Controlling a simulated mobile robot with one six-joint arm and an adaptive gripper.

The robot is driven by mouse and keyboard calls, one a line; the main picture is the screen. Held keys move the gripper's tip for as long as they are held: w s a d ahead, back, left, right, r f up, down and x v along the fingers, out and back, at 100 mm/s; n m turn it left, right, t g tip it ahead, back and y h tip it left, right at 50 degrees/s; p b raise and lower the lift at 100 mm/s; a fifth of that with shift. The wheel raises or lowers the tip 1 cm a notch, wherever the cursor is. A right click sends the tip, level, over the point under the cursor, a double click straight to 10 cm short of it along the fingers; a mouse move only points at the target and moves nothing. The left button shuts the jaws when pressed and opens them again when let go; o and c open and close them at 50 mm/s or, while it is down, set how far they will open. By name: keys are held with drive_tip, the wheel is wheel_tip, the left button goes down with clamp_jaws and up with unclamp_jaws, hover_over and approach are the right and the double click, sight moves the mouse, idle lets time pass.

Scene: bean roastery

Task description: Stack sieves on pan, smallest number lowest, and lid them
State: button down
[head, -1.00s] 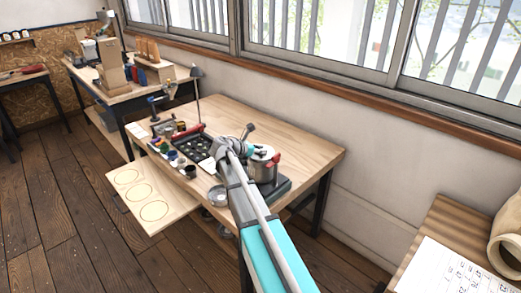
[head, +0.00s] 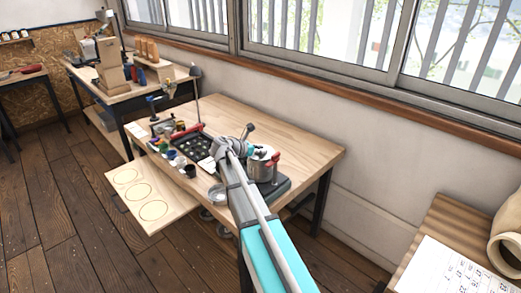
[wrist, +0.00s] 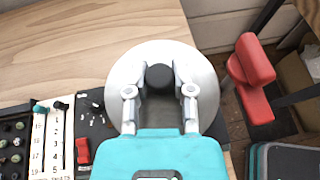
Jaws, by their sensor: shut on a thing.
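A round silver lid (wrist: 118,75) lies below my gripper (wrist: 160,72) in the wrist view, with a black knob (wrist: 160,77) in its middle. The two fingers stand on either side of the knob, and my gripper is shut on it. In the head view a silver cylindrical stack (head: 262,170) stands on the table near the end of my arm. My arm hides part of it and of the gripper. I cannot tell whether the lid touches the stack, nor read any sieve numbers.
A pull-out board (head: 150,200) with three yellow circles is bare. A red clamp-like part (wrist: 252,75) is right of the lid. A numbered card (wrist: 58,135) lies at left. A silver bowl (head: 218,193) is near the table's front edge. The wooden table (head: 290,137) is clear at the back.

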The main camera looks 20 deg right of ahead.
drive_tip(key=shift+f, duration=0.3)
drive_tip(key=c, duration=0.8)
unclamp_jaws()
drive_tip(key=shift+o, duration=0.2)
drive_tip(key=shift+a, duration=0.1)
drive_tip(key=p+v, duration=0.3)
drive_tip(key=v, duration=0.8)
drive_tip(key=shift+p, duration=0.4)
drive_tip(key=shift+r, duration=0.1)
idle(0.3)
